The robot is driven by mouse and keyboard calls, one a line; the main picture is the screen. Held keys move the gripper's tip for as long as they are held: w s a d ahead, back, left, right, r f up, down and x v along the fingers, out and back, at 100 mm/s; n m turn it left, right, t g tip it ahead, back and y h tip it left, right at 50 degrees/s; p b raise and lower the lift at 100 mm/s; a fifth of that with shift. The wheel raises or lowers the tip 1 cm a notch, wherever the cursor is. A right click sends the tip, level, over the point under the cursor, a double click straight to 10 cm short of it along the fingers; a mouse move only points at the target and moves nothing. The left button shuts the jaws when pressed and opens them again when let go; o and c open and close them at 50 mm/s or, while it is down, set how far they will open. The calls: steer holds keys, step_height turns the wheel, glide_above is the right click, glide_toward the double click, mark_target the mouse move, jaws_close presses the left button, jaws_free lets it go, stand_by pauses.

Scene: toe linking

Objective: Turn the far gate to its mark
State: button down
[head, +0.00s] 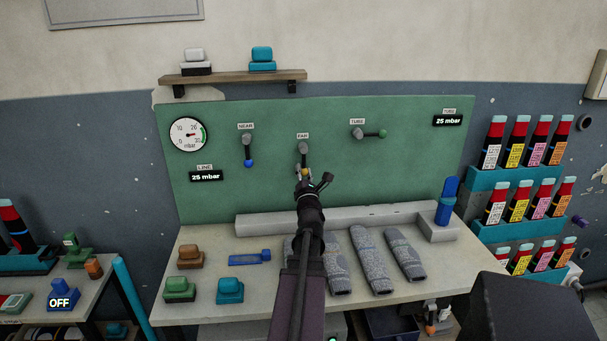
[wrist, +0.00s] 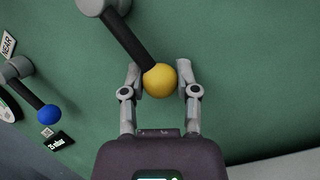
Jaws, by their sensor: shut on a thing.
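The far gate (head: 303,149) is a grey hub with a dark lever on the green panel, under a label reading FAR. Its lever hangs down and ends in a yellow knob (wrist: 160,80). My gripper (wrist: 161,88) is shut on the yellow knob, one finger on each side. In the head view my gripper (head: 304,176) and wrist hide part of the lever's lower end. I cannot make out a mark for the far gate.
The near gate (head: 248,150), blue-knobbed and hanging down, is to the left. The tube gate (head: 370,134), green-knobbed, points right. A gauge (head: 188,134) is at the panel's left. Grey socks (head: 371,262) lie on the bench (head: 200,244) below. The panel around the lever is clear.

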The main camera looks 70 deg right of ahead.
steer(key=shift+c, duration=1.8)
jaws_free()
steer(key=shift+a, duration=0.1)
steer(key=shift+s, duration=0.1)
steer(key=shift+r, duration=0.1)
